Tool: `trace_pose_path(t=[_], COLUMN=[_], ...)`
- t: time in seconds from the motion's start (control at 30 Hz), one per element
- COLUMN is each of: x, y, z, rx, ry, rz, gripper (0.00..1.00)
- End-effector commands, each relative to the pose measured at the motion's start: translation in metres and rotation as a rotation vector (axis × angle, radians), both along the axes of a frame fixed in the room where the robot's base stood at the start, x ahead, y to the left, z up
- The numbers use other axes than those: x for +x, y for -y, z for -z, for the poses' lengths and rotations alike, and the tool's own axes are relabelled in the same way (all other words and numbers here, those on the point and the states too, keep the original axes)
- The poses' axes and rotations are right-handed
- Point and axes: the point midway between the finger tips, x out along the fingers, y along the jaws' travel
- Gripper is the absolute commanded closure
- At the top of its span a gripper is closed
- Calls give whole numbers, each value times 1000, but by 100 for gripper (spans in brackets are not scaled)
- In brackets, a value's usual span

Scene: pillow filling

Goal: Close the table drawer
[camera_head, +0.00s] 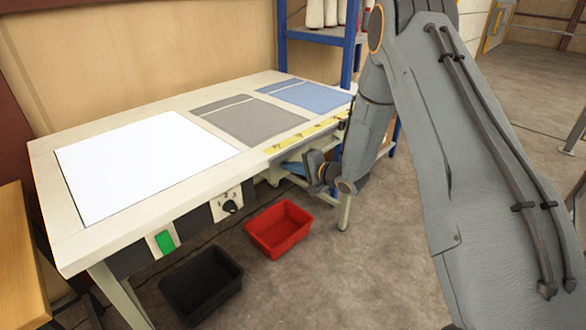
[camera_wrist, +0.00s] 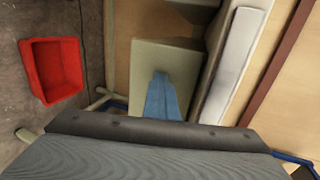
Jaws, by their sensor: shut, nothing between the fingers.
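The table (camera_head: 95,143) has a beige drawer (camera_head: 272,176) under its right half, and the drawer stands open. My gripper (camera_head: 314,168) is shut and empty, low beside the drawer at the table's front. My arm hides part of this area in the head view, so I cannot tell whether the gripper touches the drawer.
A red bin (camera_head: 280,227) and a black bin (camera_head: 201,283) stand on the floor before the table. A blue shelf frame (camera_head: 350,45) rises behind its right end. A wooden surface (camera_head: 22,270) stands at the left. Open floor lies around the red bin.

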Motion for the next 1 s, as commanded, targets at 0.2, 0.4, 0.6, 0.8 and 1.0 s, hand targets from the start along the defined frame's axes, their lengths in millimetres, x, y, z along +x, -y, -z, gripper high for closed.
trace_pose_path(t=[0.2, 0.4, 0.6, 0.8, 1.0], x=[3, -11, -40, -69, -88], y=[-4, 10, 35, 69, 84], z=[-4, -5, -10, -22, -30], rx=[0, 3, 2, 1, 1], ry=[10, 6, 4, 3, 3], rz=[-5, -5, -9, 3, 0], gripper=[100, 100, 100, 100, 100])
